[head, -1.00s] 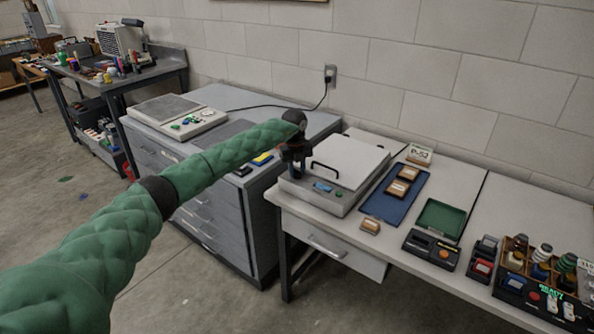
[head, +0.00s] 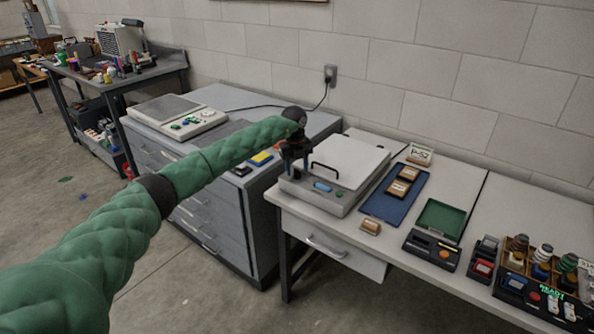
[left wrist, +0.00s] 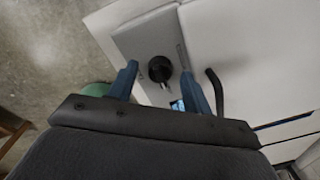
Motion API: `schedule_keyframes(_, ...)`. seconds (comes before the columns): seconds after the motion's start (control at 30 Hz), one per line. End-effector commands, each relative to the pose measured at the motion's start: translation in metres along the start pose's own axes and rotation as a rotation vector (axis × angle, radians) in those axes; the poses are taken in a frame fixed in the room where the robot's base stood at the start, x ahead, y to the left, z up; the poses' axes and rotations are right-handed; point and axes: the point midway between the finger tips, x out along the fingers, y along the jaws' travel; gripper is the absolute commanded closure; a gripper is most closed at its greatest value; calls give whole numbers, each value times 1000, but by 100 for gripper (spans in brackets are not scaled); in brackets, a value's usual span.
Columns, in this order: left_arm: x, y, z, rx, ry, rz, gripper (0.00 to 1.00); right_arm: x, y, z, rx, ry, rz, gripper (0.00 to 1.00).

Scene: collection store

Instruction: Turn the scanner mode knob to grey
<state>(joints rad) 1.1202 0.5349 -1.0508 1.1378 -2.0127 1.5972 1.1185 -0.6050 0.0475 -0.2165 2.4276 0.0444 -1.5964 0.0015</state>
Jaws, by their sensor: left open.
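The scanner (head: 352,160) is a light grey box with a white lid and a black handle, on the left end of the white table. Its front strip carries a blue display and a green button. The mode knob (left wrist: 160,68) is black and round, with a small pale mark on its lower edge in the left wrist view. My left gripper (head: 294,170) is over the scanner's left front corner and hides the knob in the head view. In the left wrist view its blue fingers (left wrist: 158,72) are open, one on each side of the knob; contact cannot be told. My right gripper is out of view.
A blue tray (head: 376,207) with brown-framed items lies right of the scanner. Farther right are a green tray (head: 440,219) and several small devices and bottles. A grey drawer cabinet (head: 228,215) stands left, separated by a gap. The scanner's handle (left wrist: 215,90) is close to one finger.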

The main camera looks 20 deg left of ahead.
Motion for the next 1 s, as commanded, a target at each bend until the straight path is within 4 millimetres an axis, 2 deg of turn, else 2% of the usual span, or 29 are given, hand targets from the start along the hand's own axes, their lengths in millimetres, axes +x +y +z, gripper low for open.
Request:
schedule_keyframes(0.3,-48,-1,1,0,-3,-2,50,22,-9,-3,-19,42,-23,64)
schedule_keyframes(0.43,-60,0,0,0,-1,-1,50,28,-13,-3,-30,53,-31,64)
schedule_keyframes(0.67,-68,0,0,0,0,-1,50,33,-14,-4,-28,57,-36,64)
schedule_keyframes(1.0,-68,0,0,35,0,-1,50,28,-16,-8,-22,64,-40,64)
